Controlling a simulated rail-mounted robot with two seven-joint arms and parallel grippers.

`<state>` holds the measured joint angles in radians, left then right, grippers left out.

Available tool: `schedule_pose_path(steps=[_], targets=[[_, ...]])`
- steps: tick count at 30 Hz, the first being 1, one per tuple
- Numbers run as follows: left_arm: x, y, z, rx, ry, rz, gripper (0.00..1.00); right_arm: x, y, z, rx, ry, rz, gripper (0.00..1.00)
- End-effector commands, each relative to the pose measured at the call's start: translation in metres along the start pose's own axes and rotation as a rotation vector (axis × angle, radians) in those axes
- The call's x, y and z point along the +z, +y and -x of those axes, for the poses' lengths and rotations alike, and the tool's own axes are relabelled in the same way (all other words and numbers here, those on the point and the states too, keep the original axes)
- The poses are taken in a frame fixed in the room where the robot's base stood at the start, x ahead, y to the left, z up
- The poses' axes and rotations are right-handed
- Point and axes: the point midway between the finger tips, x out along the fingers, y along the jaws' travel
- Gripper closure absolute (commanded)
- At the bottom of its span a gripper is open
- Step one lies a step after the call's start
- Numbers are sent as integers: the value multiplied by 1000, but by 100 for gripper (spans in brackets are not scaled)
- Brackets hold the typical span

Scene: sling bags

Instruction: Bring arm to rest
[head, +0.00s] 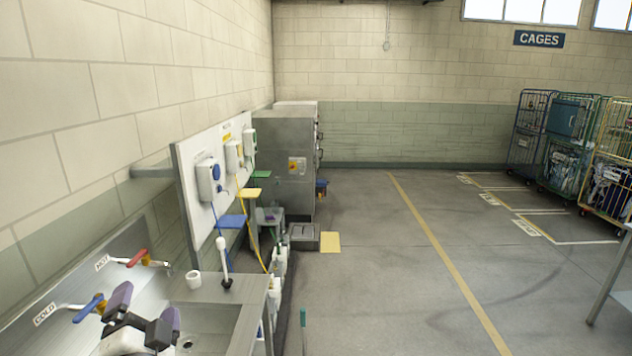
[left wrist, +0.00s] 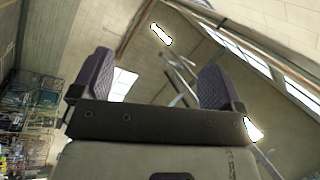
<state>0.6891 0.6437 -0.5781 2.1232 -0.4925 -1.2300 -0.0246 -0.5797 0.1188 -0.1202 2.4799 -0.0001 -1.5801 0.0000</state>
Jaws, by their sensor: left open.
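My left gripper (head: 144,312) is at the lower left of the head view, over the metal sink (head: 205,318) and close to the blue COLD tap (head: 88,308). Its two purple-padded fingers stand apart with nothing between them. In the left wrist view, the open fingers (left wrist: 157,86) point towards the roof and windows, and the gap between them is empty. My right gripper is in neither view.
A red HOT tap (head: 138,258), a white cup (head: 193,280) and a white brush (head: 224,262) are around the sink. Dispensers hang on a white board (head: 188,160). Wheeled cages (head: 565,150) stand at the right. The middle floor (head: 380,260) is clear.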

Motion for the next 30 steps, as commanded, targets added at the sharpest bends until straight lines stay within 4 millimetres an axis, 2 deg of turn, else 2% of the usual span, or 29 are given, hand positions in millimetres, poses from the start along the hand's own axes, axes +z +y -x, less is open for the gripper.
schedule_pose_path(steps=[1, 3, 6, 9, 11, 15, 21, 30], targets=[[15, 26, 22, 127, -97, 107, 7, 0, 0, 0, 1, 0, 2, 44], [36, 61, 57, 310, -225, 219, 7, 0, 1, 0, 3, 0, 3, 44], [56, 103, 108, 528, -338, 326, 7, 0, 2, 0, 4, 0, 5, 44], [70, 132, 154, 680, -390, 422, 7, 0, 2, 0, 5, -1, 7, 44], [80, 146, 179, 744, -428, 472, 7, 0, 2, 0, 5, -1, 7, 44], [114, 174, 236, 832, -564, 551, 7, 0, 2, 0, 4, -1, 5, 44], [162, 212, 318, 939, -790, 586, 7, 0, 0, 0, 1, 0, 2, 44], [198, 238, 417, 1072, -1005, 554, 7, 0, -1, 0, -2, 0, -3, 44]])
